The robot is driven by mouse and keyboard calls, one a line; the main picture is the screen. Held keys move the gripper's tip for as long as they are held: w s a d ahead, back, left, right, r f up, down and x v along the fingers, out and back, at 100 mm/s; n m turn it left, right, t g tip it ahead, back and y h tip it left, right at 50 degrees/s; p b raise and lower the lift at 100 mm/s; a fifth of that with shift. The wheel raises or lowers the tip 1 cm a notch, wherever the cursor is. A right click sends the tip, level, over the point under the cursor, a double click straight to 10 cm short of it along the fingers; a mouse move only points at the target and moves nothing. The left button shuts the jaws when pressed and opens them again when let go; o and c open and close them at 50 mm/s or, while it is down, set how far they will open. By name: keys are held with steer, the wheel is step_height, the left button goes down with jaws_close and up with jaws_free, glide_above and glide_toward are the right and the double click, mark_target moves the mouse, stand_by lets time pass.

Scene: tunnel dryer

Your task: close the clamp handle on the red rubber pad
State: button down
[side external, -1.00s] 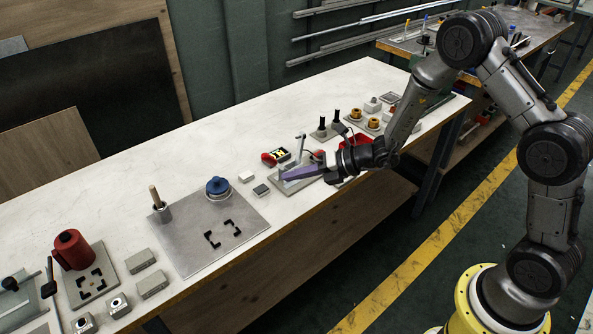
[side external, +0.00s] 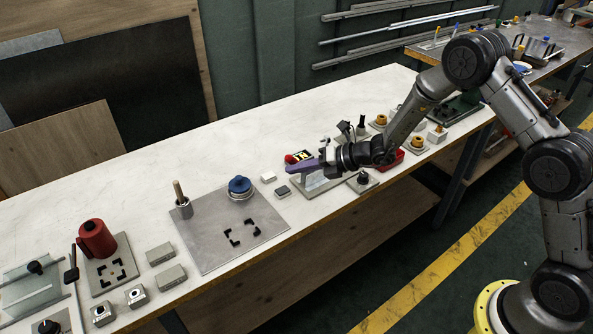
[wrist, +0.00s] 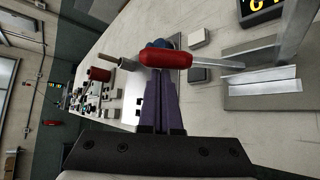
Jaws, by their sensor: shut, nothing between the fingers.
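The clamp's red grip (wrist: 165,59) lies across the purple fingertips in the wrist view; I cannot tell whether they touch. A thin metal rod runs right from the grip to the clamp's metal bracket (wrist: 265,83) on its grey plate. In the side view, the clamp plate (side external: 318,186) shows below my gripper (side external: 296,172), which hides most of the clamp. My gripper is low over the bench, fingers pointing left; its purple fingers (wrist: 160,105) are together and hold nothing. I cannot make out a rubber pad separately.
Small blocks (side external: 268,177) lie to the left. A plate with a blue-topped part (side external: 239,186) is further left. A black-knobbed fixture (side external: 363,180) is near the front edge.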

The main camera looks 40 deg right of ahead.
steer(key=shift+d, duration=0.1)
steer(key=shift+d+r, duration=0.1)
steer(key=shift+r, duration=0.1)
steer(key=shift+d+r+m+y, duration=0.15)
steer(key=shift+d+m+y, duration=0.2)
steer(key=shift+y, duration=0.25)
steer(key=shift+d+r+m+t+y, duration=0.3)
steer(key=shift+d+m+t, duration=0.05)
steer(key=shift+d+t, duration=0.1)
steer(key=shift+d+r+m+t+y, duration=0.25)
steer(key=shift+d+m+t+y, duration=0.55)
steer(key=shift+d, duration=0.65)
steer(key=shift+d+r+m+t+y, duration=0.2)
steer(key=shift+d+m+t+y, duration=0.25)
steer(key=shift+d+m+y, duration=0.8)
steer(key=shift+d, duration=0.2)
